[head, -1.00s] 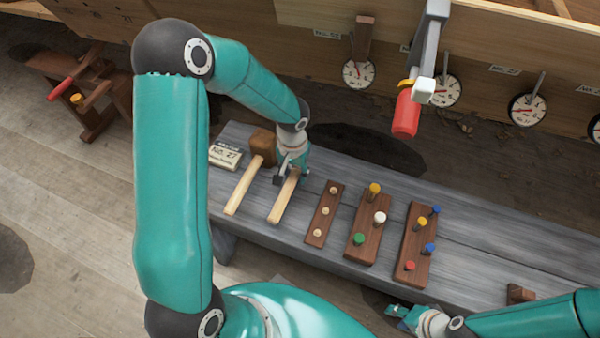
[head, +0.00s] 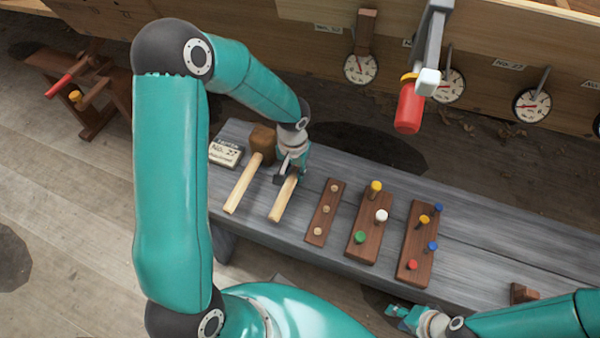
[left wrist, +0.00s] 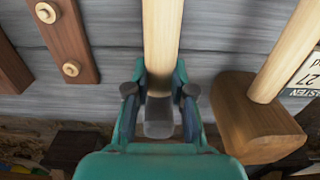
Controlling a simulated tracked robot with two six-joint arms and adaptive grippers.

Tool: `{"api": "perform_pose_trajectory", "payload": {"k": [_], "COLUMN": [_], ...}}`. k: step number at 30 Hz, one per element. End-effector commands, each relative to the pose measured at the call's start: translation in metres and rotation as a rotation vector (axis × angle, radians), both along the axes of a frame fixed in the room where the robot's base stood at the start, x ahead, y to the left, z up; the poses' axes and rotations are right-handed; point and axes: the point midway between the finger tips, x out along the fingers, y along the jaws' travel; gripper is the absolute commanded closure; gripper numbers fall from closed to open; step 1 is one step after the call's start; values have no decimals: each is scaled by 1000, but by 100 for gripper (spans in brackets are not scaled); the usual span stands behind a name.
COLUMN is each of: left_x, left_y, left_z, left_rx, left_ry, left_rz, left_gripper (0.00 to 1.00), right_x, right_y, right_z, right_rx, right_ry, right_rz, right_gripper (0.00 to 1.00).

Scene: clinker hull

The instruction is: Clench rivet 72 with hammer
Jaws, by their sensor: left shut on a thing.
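The hammer (head: 284,200) lies on the grey bench with its pale wooden handle toward me. Its grey metal head is partly hidden by my left gripper in the head view. My left gripper (head: 289,172) is down at the head end. In the left wrist view, its two fingers (left wrist: 159,92) are shut on either side of the hammer's handle (left wrist: 162,40), with the grey head between them. My right gripper (head: 402,314) is empty by the bench's near edge; whether its jaws are open is unclear. I cannot make out a rivet marked 72.
A wooden mallet (head: 262,142) lies left of the hammer, near a No. 27 card (head: 225,152). Dark blocks with pegs (head: 368,235) stand to the right. A red-handled tool (head: 409,108) hangs over the bench, before the plank hull (head: 500,40) with dials (head: 532,105).

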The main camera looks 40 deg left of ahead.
Motion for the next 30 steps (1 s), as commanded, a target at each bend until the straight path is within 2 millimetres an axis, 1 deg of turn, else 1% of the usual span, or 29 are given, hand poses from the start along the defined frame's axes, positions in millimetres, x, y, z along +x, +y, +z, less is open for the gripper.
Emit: {"api": "perform_pose_trajectory", "payload": {"k": [14,30], "left_x": [1,1], "left_y": [-1,0], "left_z": [1,13], "left_rx": [-1,0], "left_ry": [-2,-3], "left_rz": [-1,0], "left_gripper": [100,100], "right_x": [0,0], "right_y": [0,0], "right_z": [0,6], "right_rx": [0,0], "right_ry": [0,0], "right_rz": [0,0], "right_gripper": [60,60]}}
